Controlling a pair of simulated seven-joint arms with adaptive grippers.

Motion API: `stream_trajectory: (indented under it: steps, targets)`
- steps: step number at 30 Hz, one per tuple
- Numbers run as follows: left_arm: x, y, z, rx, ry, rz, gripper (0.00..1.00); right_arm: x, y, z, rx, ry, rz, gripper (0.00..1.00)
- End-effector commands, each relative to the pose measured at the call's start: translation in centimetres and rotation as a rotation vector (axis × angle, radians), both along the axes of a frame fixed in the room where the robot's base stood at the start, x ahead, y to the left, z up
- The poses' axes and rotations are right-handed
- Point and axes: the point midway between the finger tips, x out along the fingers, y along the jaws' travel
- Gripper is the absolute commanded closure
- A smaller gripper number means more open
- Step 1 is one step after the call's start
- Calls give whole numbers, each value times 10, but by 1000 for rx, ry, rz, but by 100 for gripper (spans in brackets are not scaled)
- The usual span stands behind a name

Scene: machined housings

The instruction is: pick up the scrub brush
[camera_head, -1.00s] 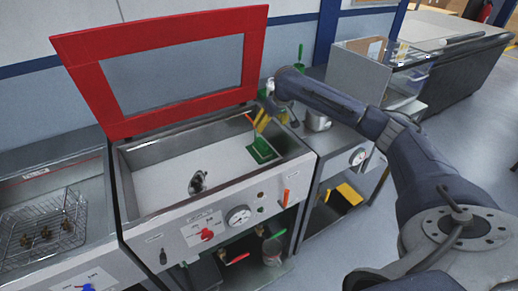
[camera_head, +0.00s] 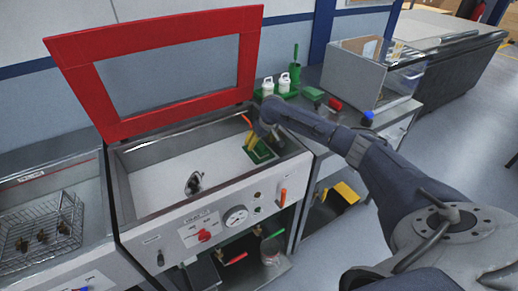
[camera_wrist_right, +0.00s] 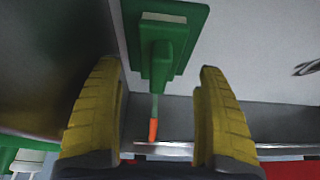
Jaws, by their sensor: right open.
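The scrub brush (camera_head: 262,153) has a green block and a green handle with an orange tip. It lies in the right part of the open metal basin, the tip toward the back wall. In the right wrist view the brush (camera_wrist_right: 160,32) shows from above, its handle running between the yellow fingers. My right gripper (camera_head: 252,139) is open above the brush. The fingers (camera_wrist_right: 158,70) stand either side of the handle, apart from it as far as I can see. In the head view the gripper hides part of the brush. My left gripper is out of view.
The basin (camera_head: 130,190) has a raised red-framed lid (camera_head: 75,85) behind it and a small metal fitting (camera_head: 194,183) inside. White bottles (camera_head: 284,83) stand on the bench to the right. A wire basket (camera_head: 42,230) sits at far left.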

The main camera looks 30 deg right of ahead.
Motion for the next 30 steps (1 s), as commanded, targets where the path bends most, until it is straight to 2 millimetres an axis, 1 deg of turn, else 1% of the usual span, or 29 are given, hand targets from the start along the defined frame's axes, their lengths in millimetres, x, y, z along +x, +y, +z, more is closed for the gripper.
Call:
stream_trajectory:
  steps: [4, 12, 15, 19, 26, 27, 30]
  targets:
    - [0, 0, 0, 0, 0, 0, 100, 4, 0, -8, 0, 1, -1, 26]
    - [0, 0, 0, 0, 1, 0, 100, 17, -2, -36, 1, 1, -2, 26]
    - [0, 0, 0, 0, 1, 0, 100, 20, -1, -43, 0, 0, -1, 26]
    - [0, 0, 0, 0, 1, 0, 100, 22, -2, -47, 0, 0, 0, 26]
    - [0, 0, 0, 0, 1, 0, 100, 22, -2, -48, 0, 0, 0, 26]
    - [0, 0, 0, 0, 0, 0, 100, 22, -2, -48, 0, 0, 0, 27]
    - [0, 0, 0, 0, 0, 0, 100, 22, -2, -48, 0, 0, 0, 39]
